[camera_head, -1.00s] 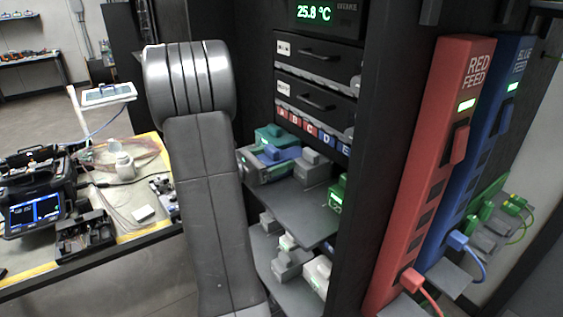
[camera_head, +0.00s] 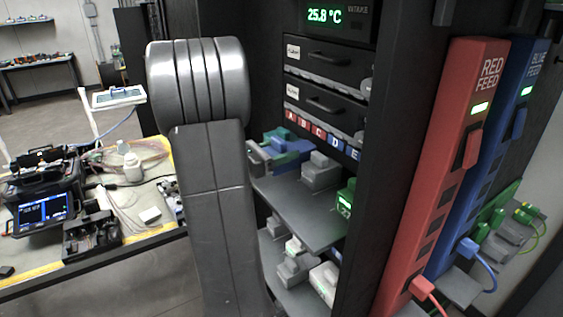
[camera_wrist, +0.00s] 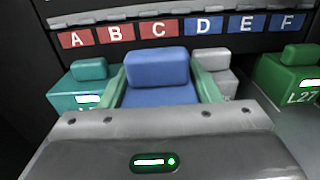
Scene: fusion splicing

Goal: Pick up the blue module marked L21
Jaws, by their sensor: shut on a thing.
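A blue module (camera_wrist: 157,69) stands between the two pale green fingers of my gripper (camera_wrist: 160,86) in the wrist view, and the gripper is shut on it. In the head view a blue module (camera_head: 290,149) shows on the upper shelf of the dark rack, partly behind my arm. I cannot read a marking on the blue module in either view. The module's lower front is hidden by the grey gripper body in the wrist view.
A teal module (camera_wrist: 88,84) stands left of the blue one, a grey module (camera_wrist: 212,68) right, and a green module marked L27 (camera_wrist: 291,72) farther right. Lettered labels A to F line the rack behind. Red (camera_head: 447,180) and blue (camera_head: 482,165) feed columns stand at the right.

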